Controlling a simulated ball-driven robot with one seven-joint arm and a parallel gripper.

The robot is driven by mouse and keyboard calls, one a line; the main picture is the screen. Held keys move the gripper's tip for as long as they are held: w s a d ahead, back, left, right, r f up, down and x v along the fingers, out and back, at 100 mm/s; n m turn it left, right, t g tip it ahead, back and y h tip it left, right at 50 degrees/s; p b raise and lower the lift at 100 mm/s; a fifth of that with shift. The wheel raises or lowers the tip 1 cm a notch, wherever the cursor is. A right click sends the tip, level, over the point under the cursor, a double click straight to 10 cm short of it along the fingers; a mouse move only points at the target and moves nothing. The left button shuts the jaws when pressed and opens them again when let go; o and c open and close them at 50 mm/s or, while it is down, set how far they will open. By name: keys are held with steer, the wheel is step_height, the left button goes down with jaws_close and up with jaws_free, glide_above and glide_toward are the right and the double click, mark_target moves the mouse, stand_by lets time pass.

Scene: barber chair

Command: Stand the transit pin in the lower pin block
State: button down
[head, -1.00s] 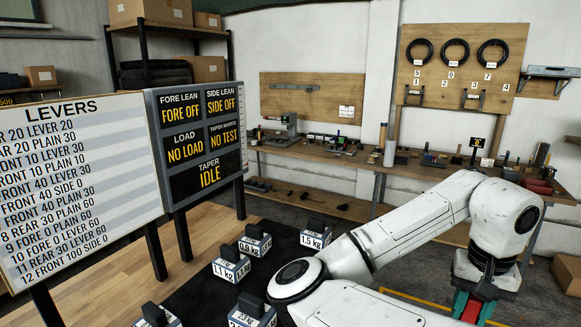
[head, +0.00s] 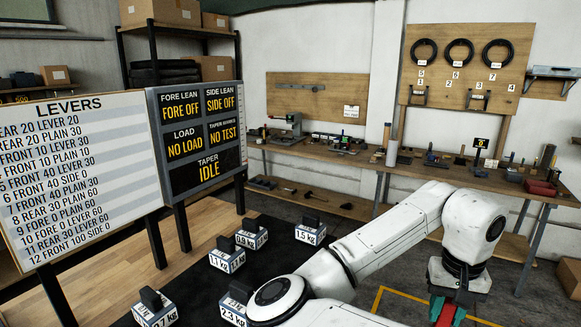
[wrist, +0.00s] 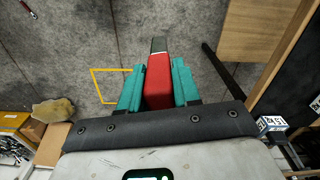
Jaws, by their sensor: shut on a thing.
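My gripper (wrist: 157,72) has teal jaws and is shut on a red block-like piece with a dark grey end (wrist: 158,88), which I take for the transit pin. The grey end sticks out past the jaws, over the concrete floor. In the head view my gripper (head: 447,312) is at the bottom edge on the right, with a bit of red between the jaws and the rest cut off. I cannot make out the lower pin block in either view.
Several labelled weights, one marked 1.5 kg (head: 310,232), stand on a dark mat at lower left. The levers board (head: 80,170) and status panel (head: 198,140) stand at left. A long workbench (head: 400,168) with tools runs along the back wall. Open floor lies below my gripper.

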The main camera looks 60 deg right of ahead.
steer(key=w+a+f+n, duration=0.3)
steer(key=w+a+f, duration=0.1)
steer(key=w, duration=0.3)
steer(key=w+a+f+n, duration=0.3)
steer(key=w+f, duration=0.1)
steer(key=w, duration=0.3)
steer(key=w+a+f+n, duration=0.2)
steer(key=w+a+f, duration=0.25)
steer(key=w, duration=0.25)
steer(key=w+a+f+n, duration=0.3)
steer(key=a+f, duration=0.3)
steer(key=a, duration=0.5)
steer(key=w+a+f+n, duration=0.3)
steer(key=w+a+f, duration=0.2)
steer(key=a, duration=0.6)
steer(key=shift+w+a+f+n, duration=0.15)
steer(key=shift+f+n, duration=0.25)
steer(key=shift+f, duration=0.4)
steer(key=shift+a, duration=0.1)
